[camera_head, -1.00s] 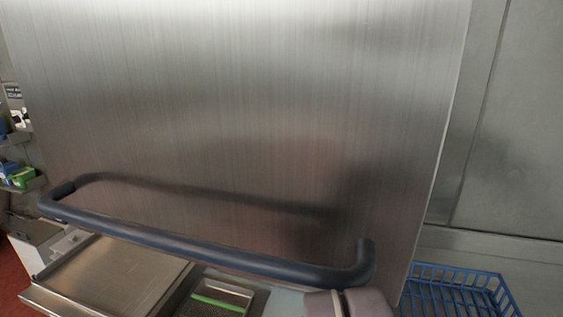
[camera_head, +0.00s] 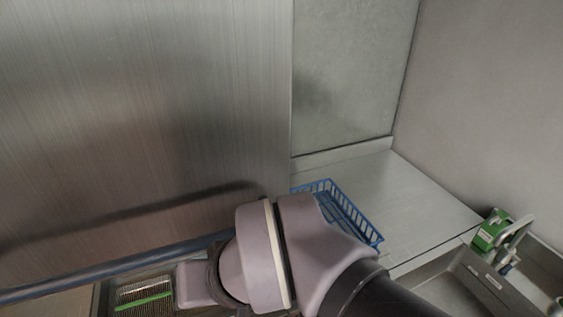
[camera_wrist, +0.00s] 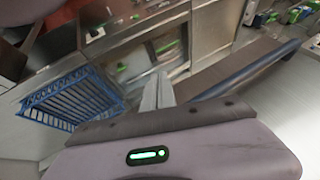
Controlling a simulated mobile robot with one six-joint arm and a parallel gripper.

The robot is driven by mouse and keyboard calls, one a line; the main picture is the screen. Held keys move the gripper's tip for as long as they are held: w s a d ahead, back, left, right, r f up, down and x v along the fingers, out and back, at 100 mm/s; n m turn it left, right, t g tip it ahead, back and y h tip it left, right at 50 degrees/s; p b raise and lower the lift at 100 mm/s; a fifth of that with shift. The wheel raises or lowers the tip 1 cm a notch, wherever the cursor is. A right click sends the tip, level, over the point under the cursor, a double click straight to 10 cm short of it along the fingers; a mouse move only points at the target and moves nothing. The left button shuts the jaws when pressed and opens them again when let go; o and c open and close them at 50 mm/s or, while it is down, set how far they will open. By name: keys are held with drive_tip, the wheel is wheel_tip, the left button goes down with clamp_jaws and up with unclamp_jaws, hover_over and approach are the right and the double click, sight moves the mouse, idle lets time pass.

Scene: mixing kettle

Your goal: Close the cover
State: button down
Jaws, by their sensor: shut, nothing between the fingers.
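The cover (camera_head: 130,120) is a large brushed-steel panel standing raised on the left of the head view. Its dark blue bar handle (camera_head: 110,270) runs across the lower part, and its right end is hidden behind my arm. In the wrist view, a dark slab that looks like the cover (camera_wrist: 225,72) slants up to the right, with the blue handle (camera_wrist: 250,72) along it. My gripper (camera_wrist: 158,90) is shut and empty. Its fingertips appear close to the handle's near end in that view; I cannot tell whether they touch.
A blue wire basket (camera_head: 350,218) stands on the steel counter (camera_head: 415,205) right of the cover. A sink (camera_head: 460,285) and a green item (camera_head: 490,232) are at lower right. A pan with a green strip (camera_head: 142,298) sits below the handle. Walls close off the back and right.

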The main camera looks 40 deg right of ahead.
drive_tip(key=w+d+r+m+g+p, duration=0.1)
drive_tip(key=d+r+m+p, duration=0.3)
drive_tip(key=r+p, duration=0.45)
drive_tip(key=w+d+r+m+g+p, duration=0.1)
drive_tip(key=d+r+m+p, duration=0.4)
drive_tip(key=r, duration=0.6)
drive_tip(key=s+d+f+m+g, duration=0.1)
drive_tip(key=d+f+m+g, duration=0.1)
drive_tip(key=d+m, duration=1)
drive_tip(key=w+a+f+m, duration=0.1)
drive_tip(key=a+f, duration=0.1)
drive_tip(key=f, duration=0.4)
drive_tip(key=w+a+f, duration=0.1)
drive_tip(key=a+f, duration=0.1)
drive_tip(key=f, duration=0.5)
drive_tip(key=shift+w+a+m+y, duration=0.2)
drive_tip(key=shift+a+m+y, duration=0.1)
drive_tip(key=shift+m, duration=0.1)
drive_tip(key=shift+d+b, duration=0.1)
drive_tip(key=shift+b, duration=0.2)
